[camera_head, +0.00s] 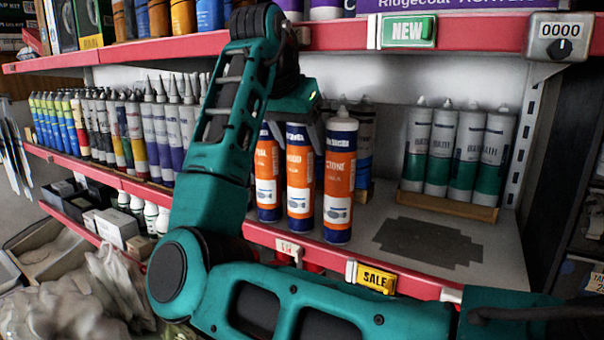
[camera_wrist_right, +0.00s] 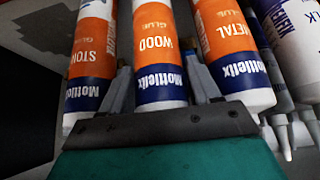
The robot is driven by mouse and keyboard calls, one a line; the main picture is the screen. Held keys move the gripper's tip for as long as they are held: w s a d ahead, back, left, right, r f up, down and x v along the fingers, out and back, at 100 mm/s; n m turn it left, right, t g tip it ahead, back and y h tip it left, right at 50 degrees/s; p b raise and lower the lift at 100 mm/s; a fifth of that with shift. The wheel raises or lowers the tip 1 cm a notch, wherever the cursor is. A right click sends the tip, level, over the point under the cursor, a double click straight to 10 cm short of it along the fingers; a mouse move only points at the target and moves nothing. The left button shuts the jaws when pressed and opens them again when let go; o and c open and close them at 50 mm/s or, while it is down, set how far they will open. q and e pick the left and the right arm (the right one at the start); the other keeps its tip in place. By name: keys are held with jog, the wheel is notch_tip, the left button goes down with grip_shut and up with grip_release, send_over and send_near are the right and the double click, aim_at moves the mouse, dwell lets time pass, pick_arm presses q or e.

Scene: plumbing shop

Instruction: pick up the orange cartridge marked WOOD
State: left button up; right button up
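Three orange, white and navy cartridges stand in a row at the shelf's front. The middle one, the WOOD cartridge (camera_head: 300,172), is marked WOOD in the right wrist view (camera_wrist_right: 154,45), where things appear upside down. The STONE cartridge (camera_head: 339,185) is to its right in the head view, the METAL cartridge (camera_head: 267,180) to its left. My right gripper (camera_wrist_right: 159,62) has one finger on each side of the WOOD cartridge, near its top. The fingers lie very close to it; whether they press on it is unclear. It still stands upright. My left gripper is not in view.
Several other tubes (camera_head: 130,125) line the shelf at left. The upper shelf's red edge (camera_head: 480,33) is above, and a SALE tag (camera_head: 373,278) is on the front edge.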

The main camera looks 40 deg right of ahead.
grip_shut()
dwell(0.3)
